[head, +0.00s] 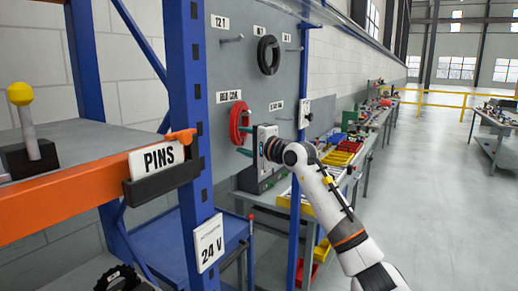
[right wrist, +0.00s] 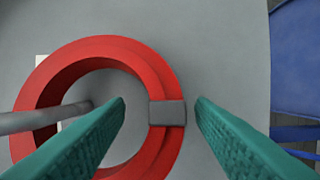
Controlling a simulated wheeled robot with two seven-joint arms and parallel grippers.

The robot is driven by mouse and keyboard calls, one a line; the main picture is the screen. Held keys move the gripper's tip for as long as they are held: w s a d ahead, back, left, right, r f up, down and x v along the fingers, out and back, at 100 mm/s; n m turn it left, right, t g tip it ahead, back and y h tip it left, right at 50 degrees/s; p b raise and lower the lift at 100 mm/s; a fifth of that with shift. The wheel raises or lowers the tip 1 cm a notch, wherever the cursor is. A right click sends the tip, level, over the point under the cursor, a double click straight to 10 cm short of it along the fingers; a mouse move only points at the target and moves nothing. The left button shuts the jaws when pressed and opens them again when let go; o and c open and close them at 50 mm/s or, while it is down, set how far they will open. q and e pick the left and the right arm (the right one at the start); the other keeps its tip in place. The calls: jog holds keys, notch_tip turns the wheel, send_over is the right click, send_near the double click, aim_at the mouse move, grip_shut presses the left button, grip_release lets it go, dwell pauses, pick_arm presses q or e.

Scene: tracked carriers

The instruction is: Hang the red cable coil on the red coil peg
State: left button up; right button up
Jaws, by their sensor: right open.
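The red cable coil (head: 235,124) is against the grey pegboard, just below the label plate that appears to read RED COIL (head: 229,96). In the right wrist view the red coil (right wrist: 60,72) is a ring with a grey band (right wrist: 167,113). The grey peg (right wrist: 45,118) passes through the ring's opening. My right gripper (head: 243,141) is open at the coil's right side. In the right wrist view its teal fingers (right wrist: 161,103) stand apart, one on each side of the grey band. I cannot tell whether they touch the coil. My left gripper is not in view.
A black coil (head: 268,56) hangs higher on the board, near a bare peg (head: 231,39). A blue rack post (head: 188,130) and an orange shelf beam with a PINS holder (head: 160,172) stand at left. Yellow bins (head: 337,158) sit on a bench behind my right arm.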

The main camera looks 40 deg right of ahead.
jog(key=s+d+b, duration=0.1)
jog(key=s+b, duration=0.3)
jog(key=s, duration=0.6)
jog(key=shift+d+b, duration=0.3)
jog(key=shift+b, duration=0.1)
